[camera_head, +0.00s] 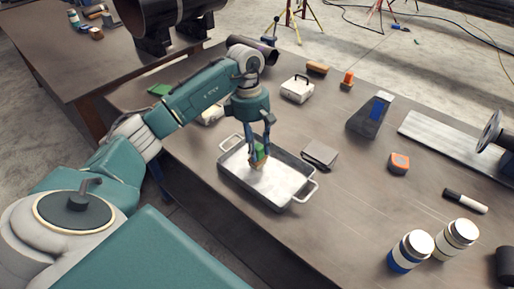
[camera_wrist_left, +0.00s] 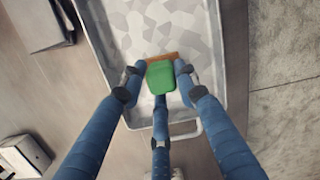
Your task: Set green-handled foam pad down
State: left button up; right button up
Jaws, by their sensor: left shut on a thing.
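The green-handled foam pad (camera_head: 259,157) is held by my left gripper (camera_head: 262,150) over the metal tray (camera_head: 297,207). The tray has wire handles and a pale, patchy floor. In the left wrist view, the fingers of my left gripper (camera_wrist_left: 161,80) close on the pad's green handle (camera_wrist_left: 160,77) from both sides. A brown-orange edge of the pad shows beyond the handle. The pad is inside the tray's outline, near one end of the tray (camera_wrist_left: 100,45) in the wrist view. I cannot tell whether the pad touches the tray floor. My right gripper is not in view.
A grey flat box (camera_head: 320,155) lies right of the tray. A white case (camera_head: 297,89), a dark stand with a blue patch (camera_head: 371,115), an orange-topped block (camera_head: 398,163), a marker (camera_head: 465,201) and two jars (camera_head: 410,251) stand farther right. Bare table lies in front of the orange-topped block.

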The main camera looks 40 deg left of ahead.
pick_arm(q)
jog(key=shift+f, duration=0.65)
jog(key=o, duration=1)
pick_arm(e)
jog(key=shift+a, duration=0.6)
pick_arm(q)
jog(key=shift+r, duration=0.1)
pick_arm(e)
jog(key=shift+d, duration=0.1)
